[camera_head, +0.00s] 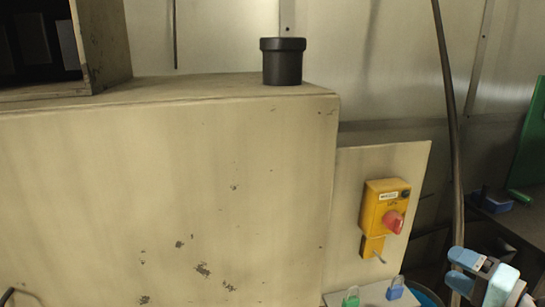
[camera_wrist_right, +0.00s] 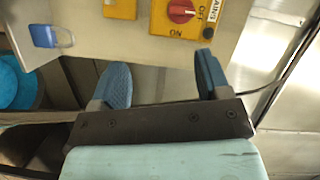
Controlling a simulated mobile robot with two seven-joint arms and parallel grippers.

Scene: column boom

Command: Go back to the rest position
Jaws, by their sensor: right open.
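My right gripper (camera_head: 459,270) is at the lower right of the head view, to the right of and below the yellow switch box (camera_head: 384,207) with its red knob (camera_head: 393,222). In the right wrist view, the two blue fingers of this gripper (camera_wrist_right: 161,72) stand wide apart with nothing between them. The switch box (camera_wrist_right: 192,29) and red knob (camera_wrist_right: 181,11) show beyond the fingers at the top, apart from them. My left gripper is not seen in the head view.
A blue padlock (camera_head: 395,288) and a green padlock (camera_head: 351,297) sit below the switch box. A black lidded pot (camera_head: 283,62) stands on the large beige cabinet (camera_head: 160,190). A dark cable (camera_head: 449,100) hangs just above my right gripper. A bench (camera_head: 515,222) is at the right.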

